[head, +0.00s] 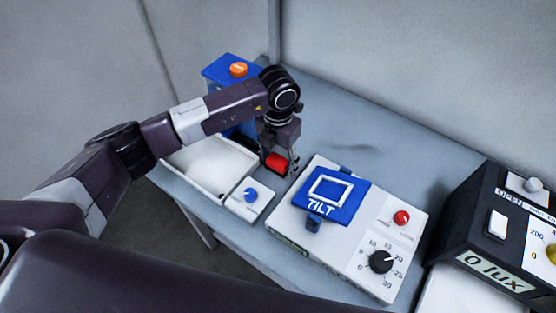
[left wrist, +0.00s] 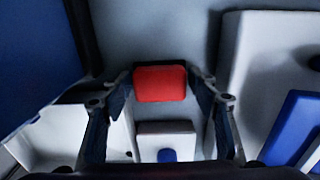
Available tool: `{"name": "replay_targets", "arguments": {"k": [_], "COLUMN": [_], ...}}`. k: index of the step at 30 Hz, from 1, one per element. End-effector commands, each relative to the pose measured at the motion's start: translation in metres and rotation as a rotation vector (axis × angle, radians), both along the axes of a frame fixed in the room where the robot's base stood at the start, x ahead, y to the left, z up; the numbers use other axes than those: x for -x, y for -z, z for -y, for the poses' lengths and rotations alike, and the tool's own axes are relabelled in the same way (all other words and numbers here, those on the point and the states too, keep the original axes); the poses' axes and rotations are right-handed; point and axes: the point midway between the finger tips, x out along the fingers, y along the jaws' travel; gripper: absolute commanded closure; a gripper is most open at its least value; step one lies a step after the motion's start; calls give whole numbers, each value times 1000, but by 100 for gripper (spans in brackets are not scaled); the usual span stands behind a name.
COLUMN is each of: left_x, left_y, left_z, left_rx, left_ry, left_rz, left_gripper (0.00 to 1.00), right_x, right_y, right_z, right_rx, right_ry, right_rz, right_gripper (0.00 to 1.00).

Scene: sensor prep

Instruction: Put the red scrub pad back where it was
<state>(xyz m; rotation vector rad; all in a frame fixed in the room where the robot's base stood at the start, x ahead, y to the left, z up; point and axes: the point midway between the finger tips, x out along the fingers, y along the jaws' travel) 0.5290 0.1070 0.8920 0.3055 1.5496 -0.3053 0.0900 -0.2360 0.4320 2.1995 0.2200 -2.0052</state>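In the left wrist view the pad (left wrist: 160,83) sits between the tips of my left gripper (left wrist: 160,78), with a fingertip against each side. In the head view my left gripper (head: 281,160) points down at the pad, and one finger shows at its right. The gripper looks shut on the pad. I cannot tell whether the pad touches the tabletop. My right gripper is not in view.
A white tray (head: 205,188) lies left of the pad. A small white box with a blue knob (head: 250,195) stands in front. The white TILT device (head: 335,265) is close on the right. A blue box with an orange button (head: 215,70) stands behind. Bare tabletop (head: 370,135) lies back right.

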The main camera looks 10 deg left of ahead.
Motion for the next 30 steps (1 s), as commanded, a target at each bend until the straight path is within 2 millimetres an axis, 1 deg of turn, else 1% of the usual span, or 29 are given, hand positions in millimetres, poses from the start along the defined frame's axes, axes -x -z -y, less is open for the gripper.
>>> {"name": "replay_targets", "arguments": {"k": [1, 2, 10, 13, 14, 17, 24, 27, 30], "left_x": [0, 0, 0, 0, -1, -2, -2, -1, -1], "left_y": [0, 0, -1, -6, -7, -20, -73, -93, -108], "left_z": [0, 0, 0, 0, 0, 0, 0, 0, 0], "left_rx": [0, 0, 0, 0, 1, 1, 0, 1, 1], "left_ry": [0, 0, -1, -1, 0, 1, 1, 0, 0], "left_rz": [0, 0, 0, 0, 2, 6, 6, 6, 4], "left_gripper": [37, 34, 34, 34, 34, 34, 34, 34, 34], "right_x": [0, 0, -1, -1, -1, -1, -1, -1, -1], "right_y": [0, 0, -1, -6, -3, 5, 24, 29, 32], "right_z": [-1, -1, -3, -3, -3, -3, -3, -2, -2], "right_rx": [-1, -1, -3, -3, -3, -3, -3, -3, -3], "right_ry": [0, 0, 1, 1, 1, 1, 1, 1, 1], "right_rz": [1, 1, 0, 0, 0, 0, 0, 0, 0], "right_gripper": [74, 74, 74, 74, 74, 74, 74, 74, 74]}}
